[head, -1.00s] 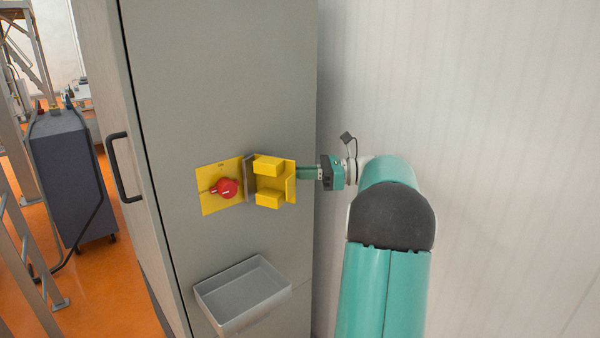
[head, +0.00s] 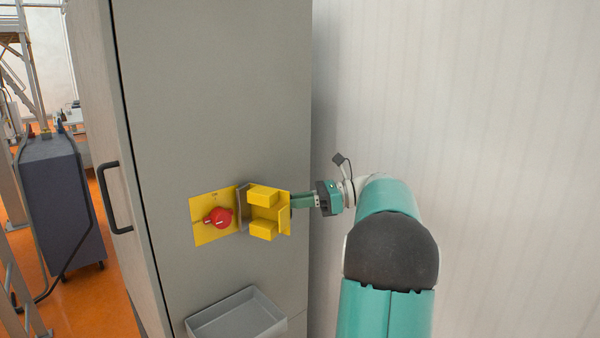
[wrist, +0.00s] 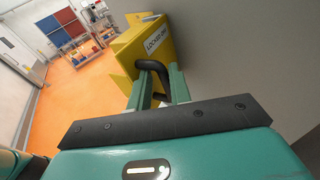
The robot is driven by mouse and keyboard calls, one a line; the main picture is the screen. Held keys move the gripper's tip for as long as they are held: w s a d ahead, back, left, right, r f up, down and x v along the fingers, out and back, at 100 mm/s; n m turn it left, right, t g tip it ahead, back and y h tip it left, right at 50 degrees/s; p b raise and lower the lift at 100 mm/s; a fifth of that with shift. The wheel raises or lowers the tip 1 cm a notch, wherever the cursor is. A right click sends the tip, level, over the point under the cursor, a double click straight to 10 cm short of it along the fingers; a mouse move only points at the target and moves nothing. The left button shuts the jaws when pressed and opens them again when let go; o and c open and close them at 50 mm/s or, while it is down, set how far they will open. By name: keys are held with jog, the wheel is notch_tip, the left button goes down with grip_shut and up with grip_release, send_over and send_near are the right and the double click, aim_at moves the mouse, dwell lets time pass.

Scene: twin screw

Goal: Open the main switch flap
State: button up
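The main switch flap (head: 264,212) is yellow and stands swung out to the right of its yellow plate (head: 203,233), with its inner side and blocks showing. The red rotary switch (head: 217,217) on the plate is uncovered. My gripper (head: 297,202) is at the flap's outer right side in the head view, its fingertips partly hidden by the flap. In the wrist view the flap (wrist: 150,50) bears a label. A black loop handle (wrist: 152,65) reaches between my gripper's spread fingers (wrist: 160,92); a gap shows between them, and firm contact cannot be seen.
The plate is on a grey cabinet (head: 215,90) with a black door handle (head: 113,200) at left. A grey tray (head: 238,318) sticks out below the switch. A pale wall (head: 470,100) is at right. A dark wheeled unit (head: 62,200) stands on the orange floor.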

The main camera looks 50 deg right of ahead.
jog(key=s+a+r+t, duration=0.1)
jog(key=s+a+r, duration=0.6)
jog(key=r, duration=0.5)
jog(key=shift+s+a+r+n+y, duration=0.15)
jog(key=shift+s+a+n+y, duration=0.2)
jog(key=shift+s, duration=0.9)
jog(key=c, duration=0.3)
jog(key=shift+s+t, duration=0.4)
jog(key=shift+s, duration=0.05)
jog(key=c, duration=0.4)
jog(key=s+f+m+t+h, duration=0.1)
jog(key=f+m, duration=0.1)
jog(key=m, duration=0.2)
jog(key=s+f+m+t+h, duration=0.1)
jog(key=f+m+h, duration=0.1)
jog(key=m, duration=0.3)
jog(key=s+f+m+t+h, duration=0.1)
jog(key=f+m, duration=0.2)
jog(key=m, duration=0.2)
jog(key=shift+a+f+t+h, duration=0.1)
jog(key=shift+f+t+h, duration=0.1)
jog(key=shift+t+h, duration=0.15)
grip_shut()
notch_tip(320, 180, down, 6)
jog(key=s+a+m+t+h, duration=0.15)
jog(key=m+h, duration=0.25)
jog(key=m, duration=0.6)
jog(key=x, duration=0.9)
jog(key=shift+w+f, duration=0.25)
jog(key=shift+f, duration=0.15)
